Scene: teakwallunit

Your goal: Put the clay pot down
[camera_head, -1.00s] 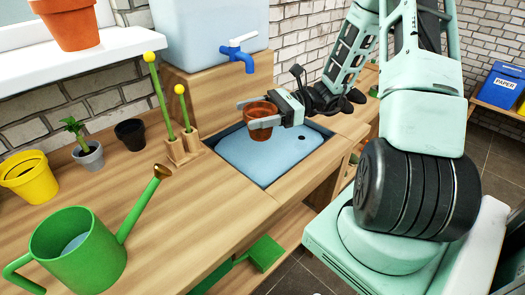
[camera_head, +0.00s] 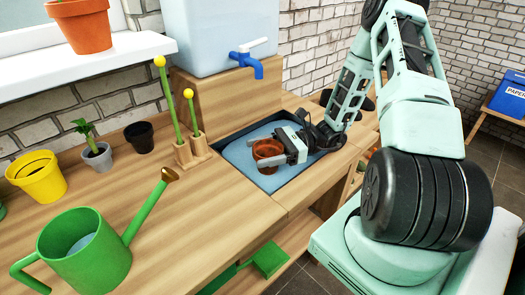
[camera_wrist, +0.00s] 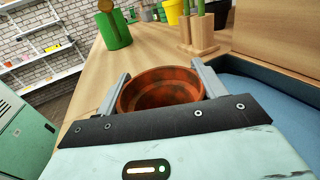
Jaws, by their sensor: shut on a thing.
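The clay pot (camera_head: 267,154) is a small reddish-brown pot, upright between the fingers of my gripper (camera_head: 272,156). In the head view it is over the blue basin (camera_head: 236,156) set into the wooden counter, low and near the basin's left part. Whether its base touches the basin floor cannot be told. The wrist view shows the pot's open, empty-looking rim (camera_wrist: 160,88) with one grey finger on each side. My gripper is shut on the pot; the pot's lower part is partly hidden by a finger.
A blue tap (camera_head: 247,62) on a water tank is behind the basin. A wooden holder (camera_head: 192,151) with yellow-topped sticks stands left of the basin. A green watering can (camera_head: 88,255), a yellow pot (camera_head: 38,178) and smaller pots stand on the counter. Counter between can and basin is clear.

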